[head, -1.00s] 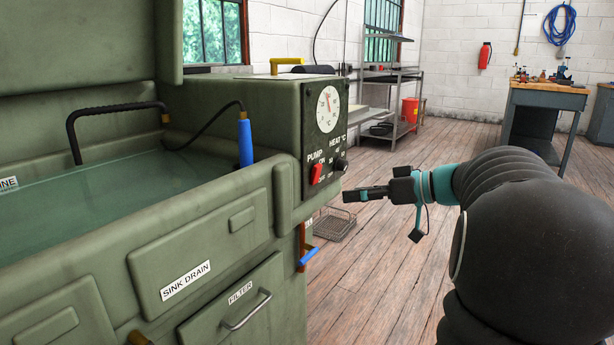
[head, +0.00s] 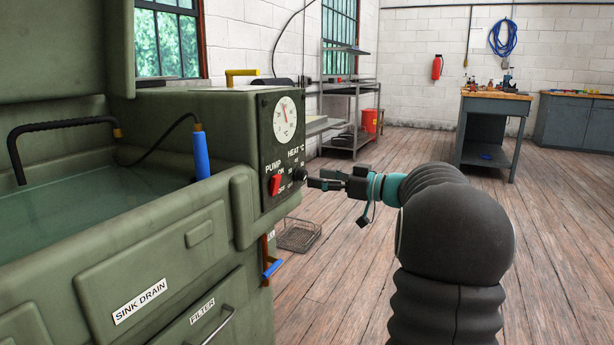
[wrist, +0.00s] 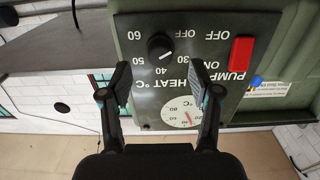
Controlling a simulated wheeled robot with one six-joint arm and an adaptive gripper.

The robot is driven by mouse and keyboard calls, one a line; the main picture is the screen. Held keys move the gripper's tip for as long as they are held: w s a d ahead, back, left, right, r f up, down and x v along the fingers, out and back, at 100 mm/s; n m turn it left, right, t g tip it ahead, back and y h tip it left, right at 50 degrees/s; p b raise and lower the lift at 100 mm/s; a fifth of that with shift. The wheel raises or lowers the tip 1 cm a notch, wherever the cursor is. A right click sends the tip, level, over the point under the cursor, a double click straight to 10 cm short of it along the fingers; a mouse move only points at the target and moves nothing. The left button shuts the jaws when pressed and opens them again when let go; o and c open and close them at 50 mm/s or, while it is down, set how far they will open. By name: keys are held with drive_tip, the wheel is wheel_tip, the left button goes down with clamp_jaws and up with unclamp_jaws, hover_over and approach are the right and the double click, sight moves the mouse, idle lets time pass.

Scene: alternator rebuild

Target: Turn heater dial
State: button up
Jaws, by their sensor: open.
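The heater dial is a small black knob (wrist: 160,46) on the dark panel of the green wash sink, with OFF and numbers from 30 to 60 around it. The wrist view shows it upside down, its pale mark towards the 30–40 side. In the head view the knob (head: 299,174) is at the panel's right edge. My gripper (head: 313,181) is open just in front of it. In the wrist view the fingers of my gripper (wrist: 159,72) stand on either side of the knob in the picture; I cannot tell whether they touch it.
The red pump switch (head: 275,184) is beside the dial, and a round gauge (head: 285,118) is above. A blue-handled valve (head: 271,268) sits lower on the sink's side. A wire basket (head: 299,235) lies on the floor. The floor to the right is open up to the workbench (head: 492,130).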

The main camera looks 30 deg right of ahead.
sight(306, 176)
drive_tip(key=shift+x, duration=2.05)
drive_tip(key=c, duration=1.2)
